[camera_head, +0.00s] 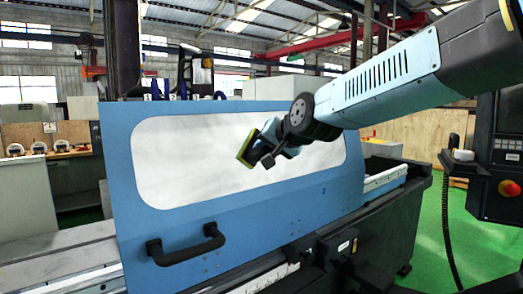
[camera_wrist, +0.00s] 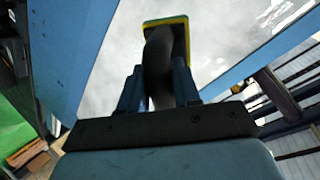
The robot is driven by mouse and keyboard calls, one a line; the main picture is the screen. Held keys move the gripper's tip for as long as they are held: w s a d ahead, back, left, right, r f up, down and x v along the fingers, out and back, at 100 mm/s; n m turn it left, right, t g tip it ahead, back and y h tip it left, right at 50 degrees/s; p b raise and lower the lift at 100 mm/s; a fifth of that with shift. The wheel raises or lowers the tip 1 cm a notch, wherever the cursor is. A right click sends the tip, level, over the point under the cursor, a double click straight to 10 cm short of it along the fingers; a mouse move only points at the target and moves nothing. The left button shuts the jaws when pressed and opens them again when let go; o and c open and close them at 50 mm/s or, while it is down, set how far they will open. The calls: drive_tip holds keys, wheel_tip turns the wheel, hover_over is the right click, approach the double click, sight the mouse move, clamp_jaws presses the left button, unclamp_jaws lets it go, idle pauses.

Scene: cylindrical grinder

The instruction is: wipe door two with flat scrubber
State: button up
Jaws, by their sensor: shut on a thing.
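A blue machine door (camera_head: 245,205) with a large pale window (camera_head: 185,160) and a black handle (camera_head: 187,246) fills the middle of the head view. The window looks whitish and cloudy. My gripper (camera_head: 268,150) is in front of the window's right half, shut on the flat scrubber (camera_head: 248,148), which has a yellow-green edge. In the wrist view the scrubber (camera_wrist: 178,24) shows beyond the gripper (camera_wrist: 160,85), its dark curved handle (camera_wrist: 160,65) between the fingers. The scrubber's pad is close to the pane; I cannot tell whether it touches.
The machine bed (camera_head: 70,250) extends left of the door, and a rail (camera_head: 385,178) lies to its right. A control panel (camera_head: 508,150) with a red button and a coiled cable (camera_head: 446,215) stands at right.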

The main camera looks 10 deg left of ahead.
drive_tip(key=shift+s+d+r, duration=0.15)
drive_tip(key=shift+s+d, duration=0.05)
drive_tip(key=shift+d, duration=0.05)
drive_tip(key=v, duration=0.3)
drive_tip(key=shift+w+d, duration=0.1)
drive_tip(key=shift+d, duration=0.1)
idle(0.3)
idle(0.4)
drive_tip(key=shift+s+a+f+x, duration=0.1)
drive_tip(key=shift+s+f+x, duration=0.1)
drive_tip(key=shift+x, duration=1.05)
drive_tip(key=shift+s+a+f+x, duration=0.1)
drive_tip(key=shift+s+f+x, duration=0.1)
drive_tip(key=shift+x, duration=1.1)
drive_tip(key=shift+s+a+f+x, duration=0.1)
drive_tip(key=shift+s+f+x, duration=0.05)
drive_tip(key=shift+x, duration=1.1)
drive_tip(key=shift+a, duration=0.1)
drive_tip(key=shift+w, duration=0.1)
